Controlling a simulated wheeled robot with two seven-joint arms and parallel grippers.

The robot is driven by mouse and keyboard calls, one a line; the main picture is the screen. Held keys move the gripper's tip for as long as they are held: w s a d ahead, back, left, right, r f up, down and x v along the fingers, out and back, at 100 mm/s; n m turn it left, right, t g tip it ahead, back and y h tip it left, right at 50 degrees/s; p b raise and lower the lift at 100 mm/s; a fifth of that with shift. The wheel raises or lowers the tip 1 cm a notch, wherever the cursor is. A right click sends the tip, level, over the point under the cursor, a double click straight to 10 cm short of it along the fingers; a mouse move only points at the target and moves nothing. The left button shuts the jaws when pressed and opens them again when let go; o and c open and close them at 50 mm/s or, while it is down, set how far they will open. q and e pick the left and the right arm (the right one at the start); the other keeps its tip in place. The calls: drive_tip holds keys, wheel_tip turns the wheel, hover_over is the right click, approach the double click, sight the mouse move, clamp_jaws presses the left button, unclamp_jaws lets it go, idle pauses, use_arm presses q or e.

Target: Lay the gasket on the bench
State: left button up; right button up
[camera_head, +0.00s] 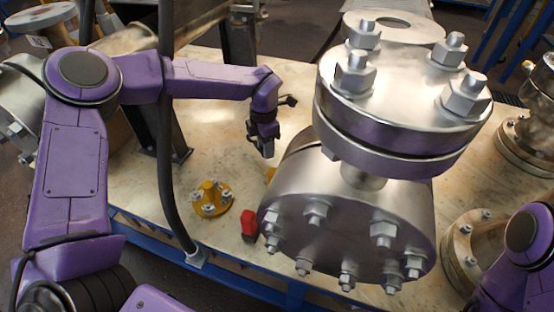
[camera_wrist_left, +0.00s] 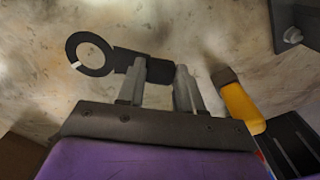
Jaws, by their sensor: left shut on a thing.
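The gasket (camera_wrist_left: 90,54) is a flat black ring with a tab, seen in the left wrist view over the pale bench. My left gripper (camera_wrist_left: 160,75) is shut on its tab, with the ring sticking out to the left. The gap between gasket and bench cannot be judged clearly. In the head view my left gripper (camera_head: 264,150) points down over the bench (camera_head: 215,150), left of the large flanged vessel; the gasket cannot be made out surely there. My right gripper is out of view; only part of that arm shows at lower right.
A yellow flange with bolts (camera_head: 210,198) and a red object (camera_head: 249,225) stand near the bench's front edge. The large bolted vessel (camera_head: 350,220) fills the middle right. A yellow-handled object (camera_wrist_left: 240,105) lies right of the fingers. Bare bench shows left of the gripper.

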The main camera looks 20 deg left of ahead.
use_arm(q)
drive_tip(key=shift+w+f+b, duration=0.2)
drive_tip(key=shift+f+b, duration=0.1)
drive_tip(key=shift+f, duration=0.15)
drive_tip(key=f+b, duration=0.3)
drive_tip(key=shift+w+d+f+b, duration=0.2)
drive_tip(key=shift+w+f+b, duration=0.05)
drive_tip(key=shift+f+b, duration=0.05)
drive_tip(key=shift+r, duration=0.3)
drive_tip(key=shift+f, duration=0.2)
drive_tip(key=o, duration=0.9)
wheel_tip(320, 180, up, 12)
drive_tip(key=p, duration=0.3)
drive_tip(key=shift+r, duration=0.2)
